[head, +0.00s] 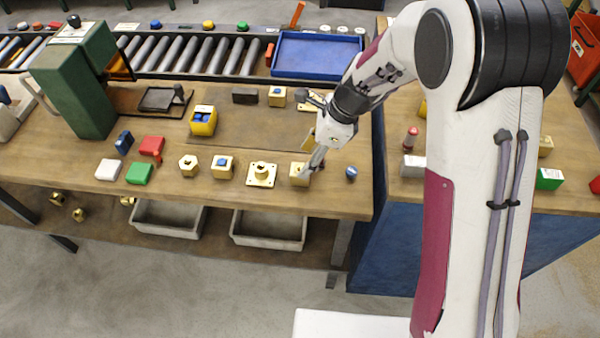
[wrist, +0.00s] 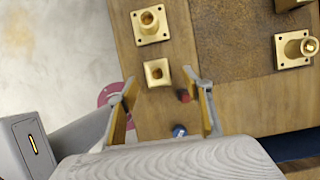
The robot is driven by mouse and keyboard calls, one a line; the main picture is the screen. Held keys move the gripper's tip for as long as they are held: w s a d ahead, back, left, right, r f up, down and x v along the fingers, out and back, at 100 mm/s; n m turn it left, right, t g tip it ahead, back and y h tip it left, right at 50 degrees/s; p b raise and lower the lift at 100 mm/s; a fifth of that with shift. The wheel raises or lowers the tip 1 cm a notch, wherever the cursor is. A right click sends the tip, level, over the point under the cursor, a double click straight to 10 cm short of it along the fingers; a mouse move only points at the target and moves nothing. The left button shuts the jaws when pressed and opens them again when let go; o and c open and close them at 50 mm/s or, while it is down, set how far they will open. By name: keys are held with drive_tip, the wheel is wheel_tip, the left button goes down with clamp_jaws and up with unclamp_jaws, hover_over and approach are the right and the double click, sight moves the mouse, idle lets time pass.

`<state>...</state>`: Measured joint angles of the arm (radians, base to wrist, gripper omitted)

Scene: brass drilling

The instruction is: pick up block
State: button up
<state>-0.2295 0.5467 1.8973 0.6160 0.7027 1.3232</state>
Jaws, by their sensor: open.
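A brass block (head: 299,174) with a square-looking body stands near the front right edge of the wooden bench. It also shows in the wrist view, as a block (wrist: 157,72) with a round hole in its top. My gripper (head: 315,162) is open and low, just beside and above this block in the head view. In the wrist view the two fingers of my gripper (wrist: 160,80) are spread, and the block lies between or just beyond their tips. Nothing is held. Whether a finger touches the block cannot be told.
A flanged brass piece (head: 262,174) stands left of the block, with further brass blocks beyond it. A small blue part (head: 351,173) lies to the right. Red (head: 151,146) and green (head: 139,173) blocks lie farther left. A blue tray (head: 318,54) is at the back.

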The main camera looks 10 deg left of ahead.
drive_tip(key=shift+f, duration=0.2)
drive_tip(key=shift+s+x, duration=0.15)
drive_tip(key=shift+x, duration=0.75)
drive_tip(key=shift+s+x, duration=0.15)
drive_tip(key=shift+x, duration=1.55)
drive_tip(key=shift+d, duration=0.1)
clamp_jaws()
